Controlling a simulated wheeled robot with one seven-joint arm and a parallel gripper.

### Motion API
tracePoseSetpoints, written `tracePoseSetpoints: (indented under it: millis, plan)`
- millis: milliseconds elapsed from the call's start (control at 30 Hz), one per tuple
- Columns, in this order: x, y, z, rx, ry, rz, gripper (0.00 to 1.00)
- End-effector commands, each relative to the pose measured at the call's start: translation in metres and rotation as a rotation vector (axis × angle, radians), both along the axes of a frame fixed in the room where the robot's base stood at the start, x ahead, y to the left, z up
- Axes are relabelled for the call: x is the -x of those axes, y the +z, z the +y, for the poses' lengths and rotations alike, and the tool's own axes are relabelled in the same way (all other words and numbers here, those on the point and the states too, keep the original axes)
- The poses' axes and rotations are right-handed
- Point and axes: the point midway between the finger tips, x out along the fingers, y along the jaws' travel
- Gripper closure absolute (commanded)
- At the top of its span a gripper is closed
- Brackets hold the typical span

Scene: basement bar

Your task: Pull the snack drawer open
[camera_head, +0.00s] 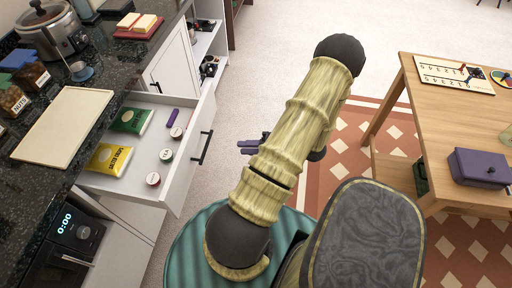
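The snack drawer (192,178) is white and stands pulled out from under the dark counter at the left. It holds a green packet (131,121), a yellow packet (109,159), a small purple item (172,117) and several small round tins. Its black bar handle (206,148) is on the front panel. My gripper (249,147) is to the right of the handle, apart from it in the picture. My arm hides most of the gripper, and only dark finger parts show. I cannot tell whether they are open or shut.
A cream board (64,126), jars and a slow cooker (52,28) stand on the counter. A white cabinet door (173,66) is beyond the drawer. A wooden table (456,130) with a purple box (480,168) stands at the right. The floor between is clear.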

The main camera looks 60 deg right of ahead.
Motion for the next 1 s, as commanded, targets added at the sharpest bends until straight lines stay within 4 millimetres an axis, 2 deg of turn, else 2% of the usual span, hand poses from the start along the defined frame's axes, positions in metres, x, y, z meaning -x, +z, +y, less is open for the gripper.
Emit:
tracePoseSetpoints:
  millis: [100, 267, 900, 1000]
  plan:
    - [0.017, 0.004, -0.006, 0.000, -0.002, 0.000, 0.73]
    - [0.026, 0.006, -0.009, -0.001, 0.000, 0.000, 0.73]
    - [0.026, 0.006, -0.008, 0.000, 0.000, 0.000, 0.73]
    - [0.020, 0.008, -0.011, 0.025, 0.005, 0.012, 0.73]
